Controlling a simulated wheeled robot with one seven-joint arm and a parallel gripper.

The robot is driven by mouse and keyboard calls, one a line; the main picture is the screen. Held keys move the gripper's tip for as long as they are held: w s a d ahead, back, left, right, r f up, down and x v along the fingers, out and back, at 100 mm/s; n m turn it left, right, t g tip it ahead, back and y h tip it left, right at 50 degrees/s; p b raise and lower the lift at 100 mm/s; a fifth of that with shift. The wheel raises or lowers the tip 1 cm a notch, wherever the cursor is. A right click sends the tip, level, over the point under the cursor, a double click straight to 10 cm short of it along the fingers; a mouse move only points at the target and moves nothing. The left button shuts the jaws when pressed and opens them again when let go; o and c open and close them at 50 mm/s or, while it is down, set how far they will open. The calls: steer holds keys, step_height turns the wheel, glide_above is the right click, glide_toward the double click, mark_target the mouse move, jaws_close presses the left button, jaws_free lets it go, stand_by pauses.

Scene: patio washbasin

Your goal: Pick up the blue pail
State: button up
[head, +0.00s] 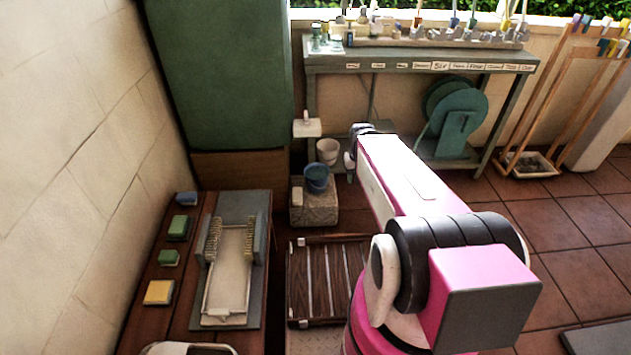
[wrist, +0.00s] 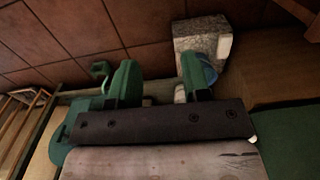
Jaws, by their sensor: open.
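The blue pail (head: 317,180) stands on a speckled stone block (head: 315,212) below the wall tap. In the wrist view the blue pail (wrist: 209,72) shows only in part, behind and beside the right finger, on the stone block (wrist: 200,38). My gripper (wrist: 158,65) has its two green fingers wide apart with nothing between them. In the head view my gripper (head: 350,172) is small and partly hidden by my arm, just right of the pail. I cannot tell whether a finger touches the pail.
A white pail (head: 328,151) stands behind the blue one. A white bar (head: 297,196) sits on the block's left side. A slatted wooden rack (head: 325,278) lies in front. A workbench (head: 420,62) with a green reel (head: 458,118) stands at the back. Tiled floor at right is mostly clear.

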steer(key=m+t+y, duration=0.8)
steer(key=m+t, duration=0.3)
steer(key=m, duration=2.2)
glide_toward(324, 166)
steer(key=shift+x, duration=3.1)
steer(key=shift+s, duration=0.1)
jaws_close()
